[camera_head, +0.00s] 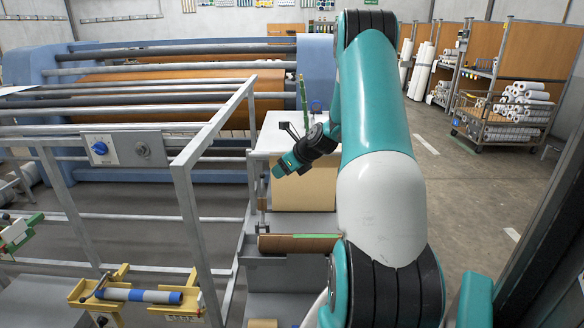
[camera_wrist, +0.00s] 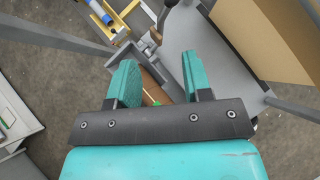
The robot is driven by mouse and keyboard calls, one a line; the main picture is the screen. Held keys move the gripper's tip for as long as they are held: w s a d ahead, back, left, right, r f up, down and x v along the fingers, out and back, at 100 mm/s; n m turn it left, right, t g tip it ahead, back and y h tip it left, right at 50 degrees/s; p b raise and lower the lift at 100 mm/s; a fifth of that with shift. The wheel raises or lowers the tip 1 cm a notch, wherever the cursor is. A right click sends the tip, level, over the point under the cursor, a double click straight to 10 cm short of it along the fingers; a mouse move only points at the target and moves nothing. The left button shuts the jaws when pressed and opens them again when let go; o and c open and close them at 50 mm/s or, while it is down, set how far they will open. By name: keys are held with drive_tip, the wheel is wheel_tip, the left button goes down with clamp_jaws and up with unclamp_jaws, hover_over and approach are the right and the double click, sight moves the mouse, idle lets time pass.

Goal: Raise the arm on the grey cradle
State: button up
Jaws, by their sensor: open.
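The grey cradle (camera_head: 268,258) stands at the lower middle of the head view. A brown roll (camera_head: 298,243) with a green strip lies on it. A small upright grey part (camera_head: 262,206) shows at its left end; I cannot tell if this is the arm. In the wrist view, a grey cradle part (camera_wrist: 151,42) shows beyond the fingertips, and the brown roll (camera_wrist: 154,88) shows partly between the fingers. My gripper (camera_head: 280,170) is above the cradle in the head view. In the wrist view my gripper (camera_wrist: 158,58) is open, with nothing held between its teal fingers.
A grey railing (camera_head: 190,210) stands left of the cradle. A yellow cradle (camera_head: 85,290) with a blue and white tube (camera_head: 140,296) is at lower left. A tan box (camera_head: 300,197) is behind the brown roll. The calender rollers (camera_head: 180,90) fill the back left.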

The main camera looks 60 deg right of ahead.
drive_tip(key=shift+v, duration=2.3)
drive_tip(key=w+a+r+n+g+y, duration=0.1)
drive_tip(key=a+r+n+y, duration=0.15)
drive_tip(key=a+n, duration=0.6)
drive_tip(key=w+a+r+n+g+y, duration=0.1)
drive_tip(key=a+r+n+g, duration=0.3)
drive_tip(key=a, duration=0.8)
drive_tip(key=w+a+r+n+t+y, duration=0.1)
drive_tip(key=a+n, duration=0.6)
drive_tip(key=a, duration=0.4)
drive_tip(key=s+a+r+n+g, duration=0.2)
drive_tip(key=s+a+n+g, duration=0.3)
drive_tip(key=s+a+n, duration=1.3)
drive_tip(key=s+n, duration=0.3)
drive_tip(key=n, duration=0.2)
drive_tip(key=shift+s+a+r+n, duration=0.2)
drive_tip(key=shift+s+r+n, duration=0.1)
drive_tip(key=shift+s+n, duration=0.1)
